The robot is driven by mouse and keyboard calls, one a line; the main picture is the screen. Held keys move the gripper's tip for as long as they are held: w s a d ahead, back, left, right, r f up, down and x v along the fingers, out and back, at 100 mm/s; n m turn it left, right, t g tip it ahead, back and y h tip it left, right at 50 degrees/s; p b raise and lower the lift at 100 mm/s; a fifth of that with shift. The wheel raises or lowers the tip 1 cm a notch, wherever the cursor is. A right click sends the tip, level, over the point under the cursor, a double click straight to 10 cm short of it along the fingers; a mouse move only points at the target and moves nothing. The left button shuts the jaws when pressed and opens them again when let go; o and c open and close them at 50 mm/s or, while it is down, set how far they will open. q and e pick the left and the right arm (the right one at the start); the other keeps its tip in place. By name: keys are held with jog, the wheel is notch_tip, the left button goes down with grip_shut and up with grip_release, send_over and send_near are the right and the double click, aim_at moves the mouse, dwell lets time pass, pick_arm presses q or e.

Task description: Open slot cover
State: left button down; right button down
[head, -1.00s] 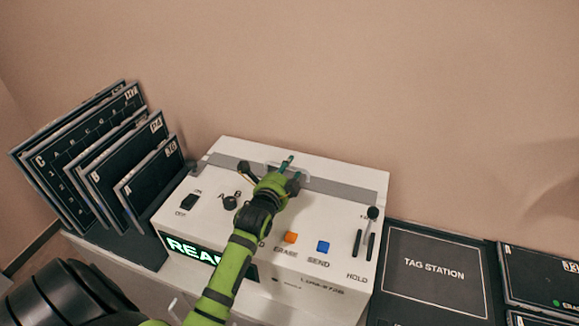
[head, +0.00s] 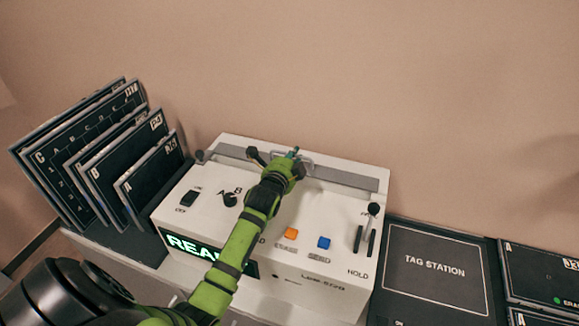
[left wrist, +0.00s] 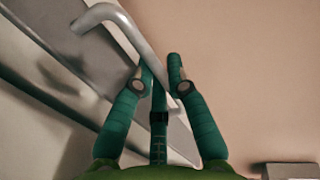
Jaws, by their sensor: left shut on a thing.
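The slot cover (head: 345,181) is a long grey strip along the top rear of a white machine (head: 270,195), with a bent metal handle (head: 308,158) near its middle. My left gripper (head: 294,154) is at the handle, its arm reaching over the control panel. In the left wrist view the handle (left wrist: 122,28) is a pale bent bar, and the green fingers of my left gripper (left wrist: 160,85) are shut around its lower end. The fingers and hand hide part of the handle and cover. My right gripper is not in view.
Dark panels stand in a rack (head: 130,235) at the left. A dark tag station plate (head: 435,280) lies at the right. The machine's front has a knob, an orange button (head: 291,233), a blue button (head: 324,243) and a lever (head: 373,211). A plain wall rises behind.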

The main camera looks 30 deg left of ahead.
pick_arm(q)
jog(key=x, duration=0.3)
jog(key=shift+r+b, duration=0.15)
jog(key=shift+b, duration=0.15)
jog(key=shift+w, duration=0.2)
jog(key=shift+s+r, duration=0.1)
jog(key=shift+r, duration=0.05)
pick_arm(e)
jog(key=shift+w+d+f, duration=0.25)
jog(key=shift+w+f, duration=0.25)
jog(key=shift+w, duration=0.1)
pick_arm(q)
jog(key=c, duration=1.2)
grip_release()
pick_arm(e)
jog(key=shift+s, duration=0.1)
